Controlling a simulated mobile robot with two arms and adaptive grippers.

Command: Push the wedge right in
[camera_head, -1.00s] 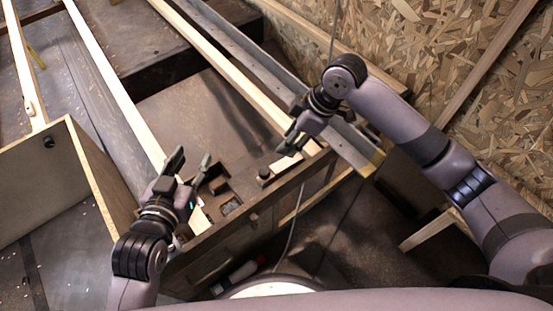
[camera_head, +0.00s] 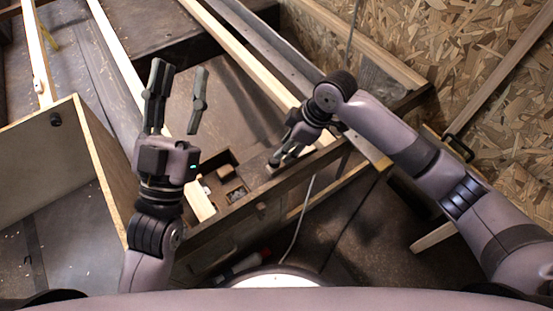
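I cannot pick out the wedge for certain. A small brown block (camera_head: 225,171) sits in a dark recess at the near end of the wooden bench frame (camera_head: 236,215). My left gripper (camera_head: 181,88) is open and empty, its two fingers pointing away from me above the left of the frame, apart from the block. My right gripper (camera_head: 281,162) is low at the frame's near edge, right of the block. Its fingers point down and left and hide what lies beneath them. I cannot tell whether they hold or touch anything.
Long pale rails (camera_head: 240,55) run away from me. An open wooden box (camera_head: 40,160) stands at the left. A chipboard wall (camera_head: 480,100) closes off the right. A cable (camera_head: 298,220) hangs in front of the frame.

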